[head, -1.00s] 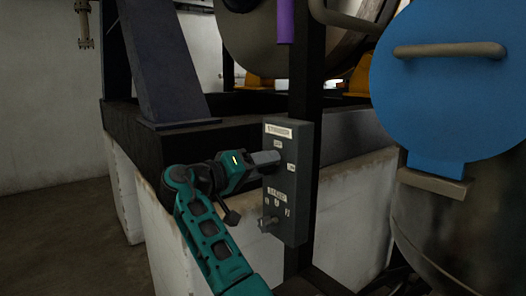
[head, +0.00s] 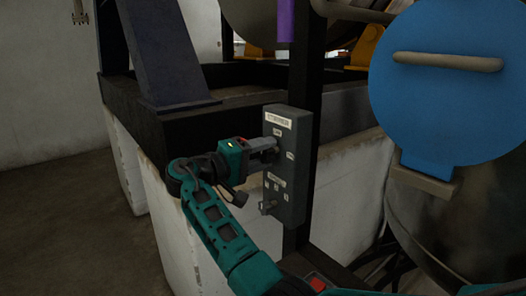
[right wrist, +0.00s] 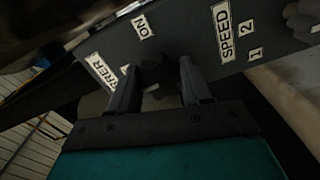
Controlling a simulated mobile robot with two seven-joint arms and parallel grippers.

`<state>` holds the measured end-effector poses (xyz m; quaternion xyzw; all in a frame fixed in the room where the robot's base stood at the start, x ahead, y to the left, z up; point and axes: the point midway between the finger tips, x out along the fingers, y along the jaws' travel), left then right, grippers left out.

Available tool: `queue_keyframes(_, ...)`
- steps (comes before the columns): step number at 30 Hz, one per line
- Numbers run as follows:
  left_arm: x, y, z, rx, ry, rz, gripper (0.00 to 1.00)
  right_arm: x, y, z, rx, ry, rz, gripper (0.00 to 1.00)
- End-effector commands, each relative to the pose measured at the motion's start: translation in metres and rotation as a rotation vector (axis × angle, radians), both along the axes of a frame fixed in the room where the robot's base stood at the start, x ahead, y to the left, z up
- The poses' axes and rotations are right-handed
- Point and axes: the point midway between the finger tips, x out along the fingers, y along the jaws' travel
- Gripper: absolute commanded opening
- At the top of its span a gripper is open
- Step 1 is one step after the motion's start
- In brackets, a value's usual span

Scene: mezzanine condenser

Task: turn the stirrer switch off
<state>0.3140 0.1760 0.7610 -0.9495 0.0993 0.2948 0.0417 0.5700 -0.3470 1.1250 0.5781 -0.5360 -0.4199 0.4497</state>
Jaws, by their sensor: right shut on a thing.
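The stirrer control box (head: 293,160) is a dark grey panel on a black post, with a white label at its top. My right gripper (head: 268,147) is at the upper part of its face. In the right wrist view its two fingers (right wrist: 158,88) are closed around the dark stirrer switch (right wrist: 154,73), which is mostly hidden between them. An ON label (right wrist: 143,25) shows beside the switch. The stirrer label (right wrist: 103,75) is partly hidden by a finger. The switch's exact setting is hard to read. My left gripper is not in view.
A second knob (head: 267,206) sits low on the box, below the SPEED label (right wrist: 226,32) and its numbers. A blue round cover (head: 440,85) with a handle is to the right. A white plinth (head: 175,220) stands behind my arm.

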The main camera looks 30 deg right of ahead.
Motion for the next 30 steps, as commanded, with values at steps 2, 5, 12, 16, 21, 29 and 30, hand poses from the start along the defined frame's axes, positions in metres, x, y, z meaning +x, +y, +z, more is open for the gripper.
queue_keyframes(2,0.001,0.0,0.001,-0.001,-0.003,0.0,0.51,0.002,0.001,0.006,-0.011,-0.009,0.012,0.18)
queue_keyframes(5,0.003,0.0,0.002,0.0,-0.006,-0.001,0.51,0.003,0.001,0.006,-0.01,-0.01,0.012,0.18)
queue_keyframes(12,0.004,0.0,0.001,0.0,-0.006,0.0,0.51,0.002,0.001,0.006,-0.009,-0.011,0.011,0.59)
queue_keyframes(16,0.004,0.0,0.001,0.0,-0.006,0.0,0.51,0.002,0.001,0.004,-0.007,-0.008,0.008,0.71)
queue_keyframes(21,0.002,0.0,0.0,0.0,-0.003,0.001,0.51,0.001,0.001,0.002,-0.005,-0.004,0.007,0.73)
queue_keyframes(29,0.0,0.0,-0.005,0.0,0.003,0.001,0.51,0.001,0.016,0.0,-0.003,-0.004,0.009,0.73)
queue_keyframes(30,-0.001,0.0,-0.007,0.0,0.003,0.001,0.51,0.0,0.024,0.0,-0.002,-0.004,0.01,0.73)
